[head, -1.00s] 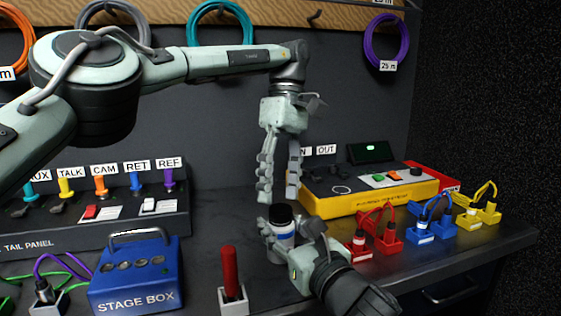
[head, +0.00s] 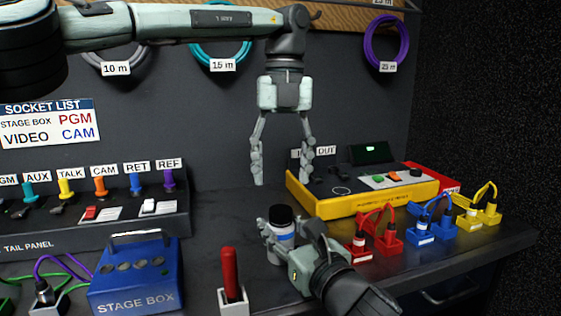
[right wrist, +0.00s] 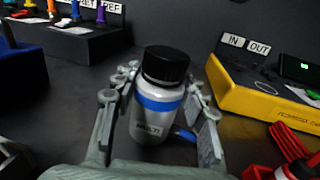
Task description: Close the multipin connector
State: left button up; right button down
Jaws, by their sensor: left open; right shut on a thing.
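The multipin connector (head: 281,236) is a silver cylinder with a blue band, a black top and the label "MULTI". It stands upright near the front of the bench, and it also shows in the right wrist view (right wrist: 160,105). My right gripper (head: 270,240) is shut on it, with a finger on each side in the right wrist view (right wrist: 160,115). My left gripper (head: 283,180) is open and empty, pointing down above and behind the connector. The connector's lower end is partly hidden by my right gripper.
A yellow box (head: 355,207) with IN and OUT labels stands behind right. Red (head: 378,240), blue (head: 432,228) and yellow (head: 477,215) plug blocks line the right. At left are a blue stage box (head: 135,280) and a red handle in a white holder (head: 230,275). Bench behind the connector is clear.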

aim_at(280, 209)
pick_arm(q)
jog(key=n, duration=0.3)
jog(key=shift+s+r+n, duration=0.15)
jog(key=shift+r+n, duration=0.15)
jog(key=shift+r, duration=0.05)
jog(key=shift+a+r+n+t, duration=0.1)
jog(key=shift+r+n+t, duration=0.1)
jog(key=shift+n, duration=0.55)
jog(key=shift+r+n+t, duration=0.1)
jog(key=shift+n+t, duration=0.1)
jog(key=shift+n, duration=0.55)
jog(key=shift+f, duration=0.2)
jog(key=shift+f, duration=3.85)
jog(key=shift+c, duration=0.6)
